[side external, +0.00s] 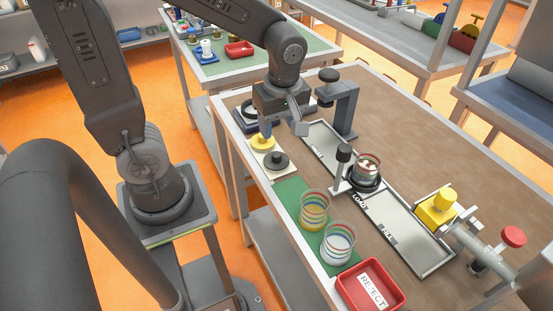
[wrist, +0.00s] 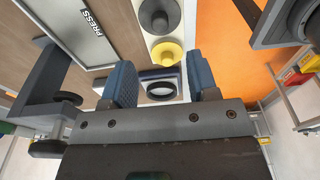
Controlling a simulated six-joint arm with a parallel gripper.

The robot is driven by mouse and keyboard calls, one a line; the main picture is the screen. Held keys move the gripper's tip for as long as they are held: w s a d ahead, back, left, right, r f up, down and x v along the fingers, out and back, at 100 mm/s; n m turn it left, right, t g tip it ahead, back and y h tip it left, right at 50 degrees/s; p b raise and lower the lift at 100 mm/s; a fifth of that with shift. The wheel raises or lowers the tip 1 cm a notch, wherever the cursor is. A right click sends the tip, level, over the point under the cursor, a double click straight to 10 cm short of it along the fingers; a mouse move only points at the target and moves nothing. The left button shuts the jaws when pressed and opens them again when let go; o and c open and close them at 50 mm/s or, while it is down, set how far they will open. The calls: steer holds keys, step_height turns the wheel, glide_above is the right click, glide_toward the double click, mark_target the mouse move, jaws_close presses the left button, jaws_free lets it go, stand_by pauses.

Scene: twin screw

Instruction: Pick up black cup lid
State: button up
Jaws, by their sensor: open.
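The black cup lid (side external: 277,161), a round disc with a raised knob, lies on a white plate (side external: 256,157) at the table's left edge. It also shows at the top of the wrist view (wrist: 158,14). The yellow lid (side external: 262,143) lies beside it on the same plate, and in the wrist view (wrist: 166,52) it is closer to my fingers. My gripper (side external: 281,127) is open and empty above the yellow lid's end of the plate. In the wrist view, its two blue fingers (wrist: 162,80) stand apart, with the black lid beyond them.
A dark post fixture (side external: 343,105) stands right of my gripper. A long tray (side external: 400,230) runs along the table, with a jar (side external: 367,166) at a station. Two striped cups (side external: 314,210) stand on a green mat, near a red reject bin (side external: 370,289).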

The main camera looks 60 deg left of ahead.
mark_target(276, 154)
steer(key=f, duration=0.6)
steer(key=a+f, duration=0.1)
steer(key=f, duration=0.1)
steer(key=shift+f, duration=0.4)
steer(key=c, duration=1)
steer(key=shift+r, duration=0.1)
